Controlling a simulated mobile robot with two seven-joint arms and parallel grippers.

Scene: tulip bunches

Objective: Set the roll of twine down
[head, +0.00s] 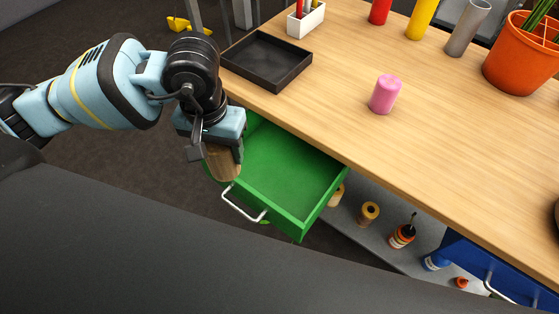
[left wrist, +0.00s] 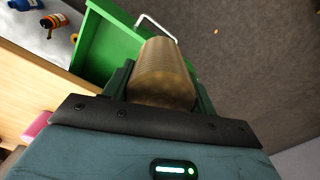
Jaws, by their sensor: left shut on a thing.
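My left gripper (head: 217,148) is shut on a brown, ridged roll of twine (head: 224,164). It holds the roll at the left side of the open green drawer (head: 290,170), near the drawer's front left corner. In the left wrist view the roll (left wrist: 162,72) lies between the fingers, with the drawer (left wrist: 108,45) beside and beyond it. I cannot tell whether the roll touches the drawer. The drawer's visible floor is bare; its left part is hidden by my gripper. My right gripper is not in view.
On the wooden table (head: 450,150) stand a black tray (head: 268,60), a pink cylinder (head: 385,94), a white holder (head: 306,20) and an orange pot (head: 522,60). A lower shelf (head: 385,245) holds spools and bottles. A blue drawer (head: 500,270) is at the right.

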